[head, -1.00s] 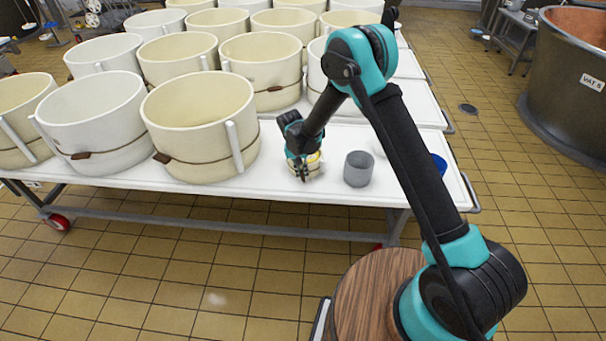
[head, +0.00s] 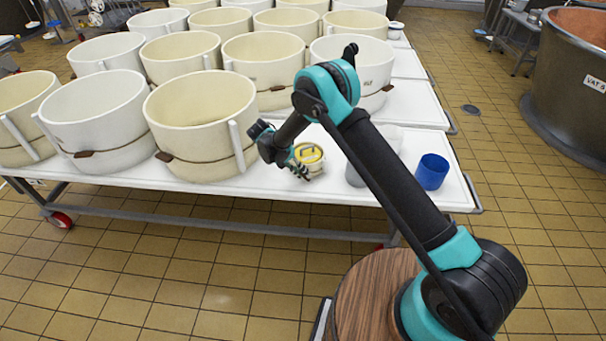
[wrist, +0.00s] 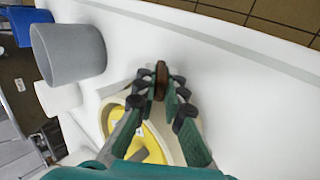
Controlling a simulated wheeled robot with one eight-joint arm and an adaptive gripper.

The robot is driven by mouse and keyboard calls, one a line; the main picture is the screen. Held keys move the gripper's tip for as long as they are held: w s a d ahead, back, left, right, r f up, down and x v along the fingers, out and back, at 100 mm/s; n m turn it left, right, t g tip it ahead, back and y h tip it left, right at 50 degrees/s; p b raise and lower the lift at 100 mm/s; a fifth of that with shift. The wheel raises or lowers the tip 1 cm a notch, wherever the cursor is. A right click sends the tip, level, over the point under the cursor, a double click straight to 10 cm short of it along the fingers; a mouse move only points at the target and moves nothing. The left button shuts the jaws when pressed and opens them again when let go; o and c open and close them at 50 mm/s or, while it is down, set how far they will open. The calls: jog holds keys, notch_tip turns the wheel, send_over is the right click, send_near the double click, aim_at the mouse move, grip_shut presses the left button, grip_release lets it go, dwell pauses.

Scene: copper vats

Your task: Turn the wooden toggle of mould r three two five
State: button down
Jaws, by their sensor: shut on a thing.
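A small cream mould (head: 318,167) with a yellow top stands on the white table, right of the big moulds. It also shows in the wrist view (wrist: 190,150), where its label is too small to read. A brown wooden toggle (wrist: 161,76) sits at its side, between my fingertips. My gripper (head: 303,171) reaches down to the mould's left front side. In the wrist view my gripper (wrist: 161,92) is shut on the toggle, with a green finger on each side. In the head view the toggle is hidden by the fingers.
A grey cup (head: 354,176), partly behind my arm, and a blue cup (head: 432,172) stand to the right of the small mould. Large moulds with brown cords and toggles, such as the near one (head: 205,130), fill the table's left. A copper vat (head: 570,90) stands at right.

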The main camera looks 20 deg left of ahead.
jog(key=c, duration=1.6)
grip_release()
jog(key=v, duration=1.2)
